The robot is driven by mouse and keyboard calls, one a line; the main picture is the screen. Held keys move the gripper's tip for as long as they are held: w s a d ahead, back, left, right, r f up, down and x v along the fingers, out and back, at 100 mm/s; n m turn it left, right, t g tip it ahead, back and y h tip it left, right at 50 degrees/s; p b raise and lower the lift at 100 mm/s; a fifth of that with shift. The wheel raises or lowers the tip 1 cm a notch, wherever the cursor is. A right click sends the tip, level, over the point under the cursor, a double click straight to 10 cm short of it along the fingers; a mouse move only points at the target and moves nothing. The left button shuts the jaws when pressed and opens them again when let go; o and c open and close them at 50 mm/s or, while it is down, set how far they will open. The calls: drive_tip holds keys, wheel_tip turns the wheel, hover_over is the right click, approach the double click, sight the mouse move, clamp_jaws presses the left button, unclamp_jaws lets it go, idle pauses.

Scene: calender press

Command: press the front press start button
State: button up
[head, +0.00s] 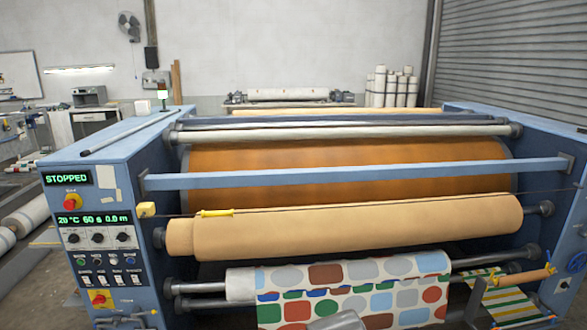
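The front control panel of the blue calender press (106,212) is at the left of the head view. The upper display (67,178) reads STOPPED. The lower display (94,219) reads about 20 °C, 60 s, 0.0 m. My gripper is not in view; a grey rounded part at the bottom edge may be my arm.
Red emergency stops sit above (71,202) and below (99,298) the buttons. Three dark knobs (97,238) lie between. A blue crossbar (330,177) spans the press front above a tan roll (350,226). Patterned fabric (380,296) hangs at the front. White rolls (25,217) lie at left.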

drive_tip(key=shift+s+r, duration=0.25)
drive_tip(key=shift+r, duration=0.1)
